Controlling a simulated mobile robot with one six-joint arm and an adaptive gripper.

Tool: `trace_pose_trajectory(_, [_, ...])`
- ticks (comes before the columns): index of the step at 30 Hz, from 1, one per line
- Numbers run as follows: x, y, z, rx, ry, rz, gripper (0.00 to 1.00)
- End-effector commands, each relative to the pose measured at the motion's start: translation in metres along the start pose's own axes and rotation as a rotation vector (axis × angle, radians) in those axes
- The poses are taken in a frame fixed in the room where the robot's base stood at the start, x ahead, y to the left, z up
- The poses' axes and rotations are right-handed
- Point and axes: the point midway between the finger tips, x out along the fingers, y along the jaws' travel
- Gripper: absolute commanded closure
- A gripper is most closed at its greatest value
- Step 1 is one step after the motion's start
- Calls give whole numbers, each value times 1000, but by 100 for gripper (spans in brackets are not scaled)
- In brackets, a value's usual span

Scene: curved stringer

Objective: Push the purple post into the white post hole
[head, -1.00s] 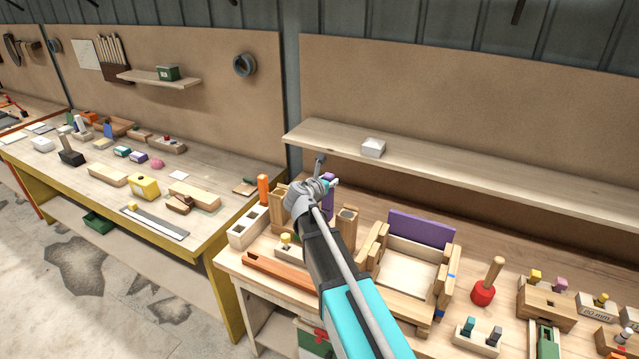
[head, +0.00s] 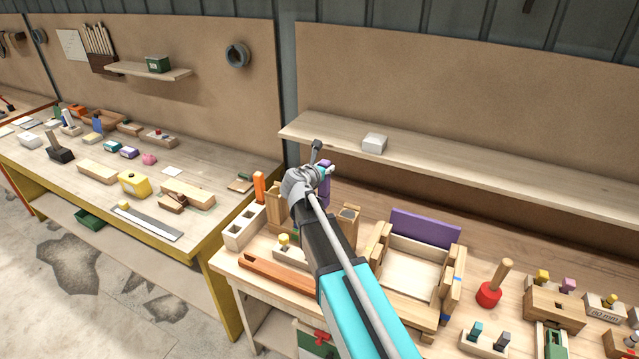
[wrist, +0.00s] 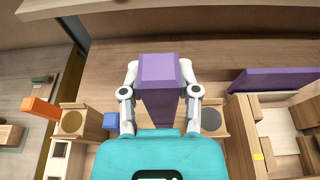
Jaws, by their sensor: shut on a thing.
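The purple post (wrist: 160,85) is upright between the two fingers of my gripper (wrist: 160,75), which is shut on it. In the head view the purple post (head: 325,187) shows partly behind my gripper (head: 322,172); its lower end is hidden there. A pale block with square holes (head: 233,236) stands at the bench's left end, left of my gripper. It also shows at the lower left of the wrist view (wrist: 49,160). An orange post (head: 259,187) stands upright at its far end. I cannot tell which hole is the white post hole.
Wooden blocks (head: 348,214) with dark round tops stand close around the post. A blue piece (wrist: 110,121) lies left of it. A wooden frame with a purple panel (head: 425,227) is to the right. A shelf (head: 480,172) runs above the bench's back.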

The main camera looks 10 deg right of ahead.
Motion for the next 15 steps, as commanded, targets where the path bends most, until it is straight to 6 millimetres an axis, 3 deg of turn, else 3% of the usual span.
trace_pose_trajectory(15, [3,6,-24,-3,0,9,100])
